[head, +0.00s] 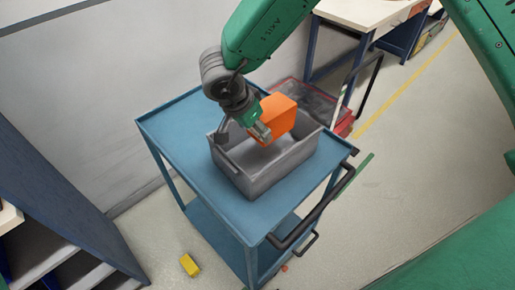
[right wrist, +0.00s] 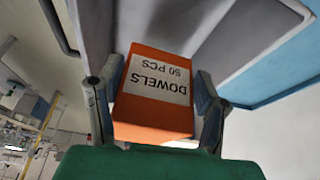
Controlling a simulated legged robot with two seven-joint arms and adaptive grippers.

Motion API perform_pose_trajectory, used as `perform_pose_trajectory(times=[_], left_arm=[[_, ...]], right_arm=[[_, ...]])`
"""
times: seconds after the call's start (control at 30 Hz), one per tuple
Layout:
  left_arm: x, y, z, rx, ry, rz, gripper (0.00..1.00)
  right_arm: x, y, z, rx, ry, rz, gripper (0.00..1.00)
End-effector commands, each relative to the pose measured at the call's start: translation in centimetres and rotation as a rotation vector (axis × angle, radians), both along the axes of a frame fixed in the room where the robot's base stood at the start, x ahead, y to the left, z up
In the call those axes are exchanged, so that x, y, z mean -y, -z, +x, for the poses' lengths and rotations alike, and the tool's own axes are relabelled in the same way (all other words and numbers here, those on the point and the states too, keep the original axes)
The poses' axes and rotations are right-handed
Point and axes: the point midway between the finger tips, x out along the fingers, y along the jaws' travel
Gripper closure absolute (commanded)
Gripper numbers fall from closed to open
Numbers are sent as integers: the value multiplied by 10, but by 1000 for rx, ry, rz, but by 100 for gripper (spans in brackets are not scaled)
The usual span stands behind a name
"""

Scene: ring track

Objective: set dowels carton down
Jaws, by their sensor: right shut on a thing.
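The orange dowels carton (head: 278,114) is held above a grey bin (head: 250,183) on a blue cart. In the right wrist view the carton (right wrist: 155,92) shows its white label reading "DOWELS 50 PCS". My right gripper (head: 262,130) is shut on it, with one finger on each side in the right wrist view (right wrist: 155,100). The carton overlaps the bin's far part in the head view; whether it touches the bin cannot be told. The visible bin floor is bare. My left gripper is not in view.
The blue cart (head: 175,115) has free top around the bin and a black handle (head: 318,215) on its right. A red platform trolley (head: 310,95) stands behind. A yellow block (head: 190,265) lies on the floor. Dark blue shelving (head: 60,170) stands at left.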

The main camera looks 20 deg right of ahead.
Motion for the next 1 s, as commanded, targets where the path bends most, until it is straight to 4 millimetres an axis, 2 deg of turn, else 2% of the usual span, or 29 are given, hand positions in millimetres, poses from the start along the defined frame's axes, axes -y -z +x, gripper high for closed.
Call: perform_pose_trajectory(times=[0.3,0.53,0.7,0.93,0.97,1.0], left_arm=[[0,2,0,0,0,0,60],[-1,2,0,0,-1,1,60],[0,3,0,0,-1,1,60],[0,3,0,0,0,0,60],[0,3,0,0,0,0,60],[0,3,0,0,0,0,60]], right_arm=[[-13,54,4,-4,-4,-14,76],[-7,74,3,-4,-3,-7,76],[-1,99,3,-5,-2,-2,76],[-5,102,4,-3,-2,-3,76],[-6,102,4,-4,-2,-5,30],[-7,102,4,-5,-2,-5,19]])
